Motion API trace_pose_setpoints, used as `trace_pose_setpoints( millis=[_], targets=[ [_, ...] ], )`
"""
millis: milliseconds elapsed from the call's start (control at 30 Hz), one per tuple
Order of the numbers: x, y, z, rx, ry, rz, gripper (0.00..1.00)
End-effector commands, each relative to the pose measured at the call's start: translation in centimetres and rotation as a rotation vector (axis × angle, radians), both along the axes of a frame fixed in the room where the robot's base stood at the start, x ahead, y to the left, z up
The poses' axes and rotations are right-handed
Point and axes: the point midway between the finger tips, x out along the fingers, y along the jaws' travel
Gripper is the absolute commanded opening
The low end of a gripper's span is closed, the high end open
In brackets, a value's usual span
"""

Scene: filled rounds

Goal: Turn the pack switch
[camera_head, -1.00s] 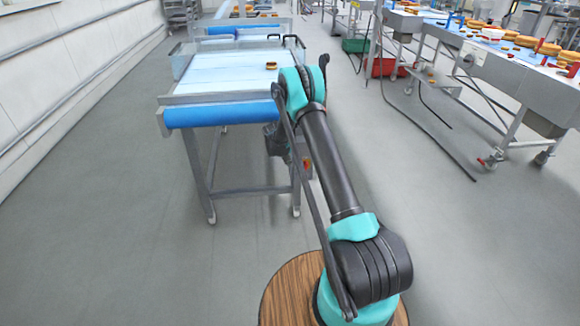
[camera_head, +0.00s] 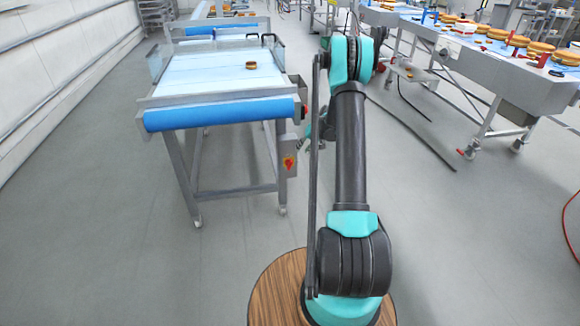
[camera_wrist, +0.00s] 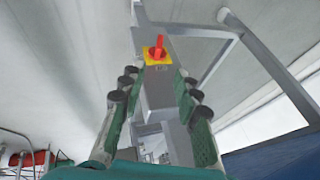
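The pack switch (camera_head: 289,162) is a red knob on a yellow plate, on a grey box fixed to the near right leg of the conveyor. In the wrist view the switch (camera_wrist: 157,50) shows upper centre, its red handle standing slightly tilted. My gripper (camera_wrist: 157,84) is open, with one finger on each side of the picture and nothing between them touching the switch. The switch lies beyond the fingertips. In the head view my gripper (camera_head: 322,130) is right of the switch, partly hidden by my arm.
The conveyor (camera_head: 215,75) has a blue roller end and carries a small burger-like item (camera_head: 251,65). A second line (camera_head: 480,55) with several filled rounds stands right. The floor between is mostly clear, with cables.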

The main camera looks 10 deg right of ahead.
Motion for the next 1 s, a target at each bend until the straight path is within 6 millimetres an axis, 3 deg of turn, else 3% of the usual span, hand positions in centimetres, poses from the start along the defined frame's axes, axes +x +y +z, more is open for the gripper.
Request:
trace_pose_setpoints(
  millis=[700,1000],
  targets=[
    [4.8,3.9,-10.8,-0.002,0.002,0.001,0.32],
    [6.3,5.0,-14.1,-0.002,0.002,0.001,0.32]
  ],
)
